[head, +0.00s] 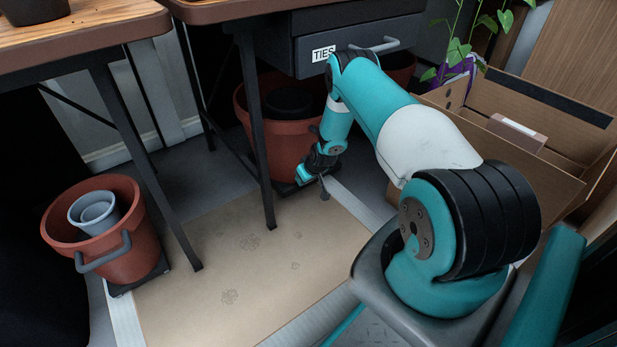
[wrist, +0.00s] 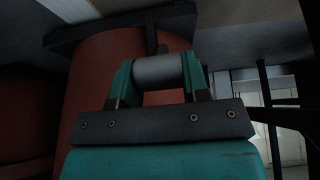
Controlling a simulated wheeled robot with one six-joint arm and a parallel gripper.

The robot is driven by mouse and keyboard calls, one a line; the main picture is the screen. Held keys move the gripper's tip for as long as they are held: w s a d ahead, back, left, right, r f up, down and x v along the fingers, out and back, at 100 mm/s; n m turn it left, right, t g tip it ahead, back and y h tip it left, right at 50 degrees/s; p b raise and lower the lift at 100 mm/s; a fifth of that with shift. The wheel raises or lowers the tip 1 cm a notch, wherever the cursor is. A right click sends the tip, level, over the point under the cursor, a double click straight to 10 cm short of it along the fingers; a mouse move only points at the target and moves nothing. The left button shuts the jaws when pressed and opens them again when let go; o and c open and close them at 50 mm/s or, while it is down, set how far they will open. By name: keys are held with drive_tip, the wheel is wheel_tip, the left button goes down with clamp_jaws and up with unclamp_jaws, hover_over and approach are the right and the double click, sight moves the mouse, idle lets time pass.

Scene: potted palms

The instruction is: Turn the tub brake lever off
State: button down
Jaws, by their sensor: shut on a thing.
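The large terracotta tub (head: 262,125) stands on a dark wheeled base (head: 284,189) under the desk, with a dark pot inside it. In the head view my gripper (head: 309,173) is low at the tub's front right side. A short grey lever (head: 325,191) shows beside its tip. In the wrist view the tub (wrist: 95,90) fills the left and middle. My gripper (wrist: 157,65) is shut there, with its teal fingers at both ends of the lever's grey cylindrical grip (wrist: 158,73). Whether the lever is on or off cannot be told.
Another terracotta tub (head: 146,255) with grey pots stands at the left. Desk legs (head: 256,130) rise close left of my arm. A drawer labelled TIES (head: 350,47) hangs above. A cardboard box (head: 480,105) stands right. The tan mat (head: 235,265) is clear.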

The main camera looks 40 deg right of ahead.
drive_tip(key=c, duration=0.6)
unclamp_jaws()
drive_tip(key=shift+r, duration=0.1)
drive_tip(key=p+v, duration=0.8)
drive_tip(key=v, duration=0.9)
drive_tip(key=shift+p, duration=0.3)
drive_tip(key=shift+s+r, duration=0.1)
drive_tip(key=shift+s, duration=0.05)
drive_tip(key=shift+c, duration=0.2)
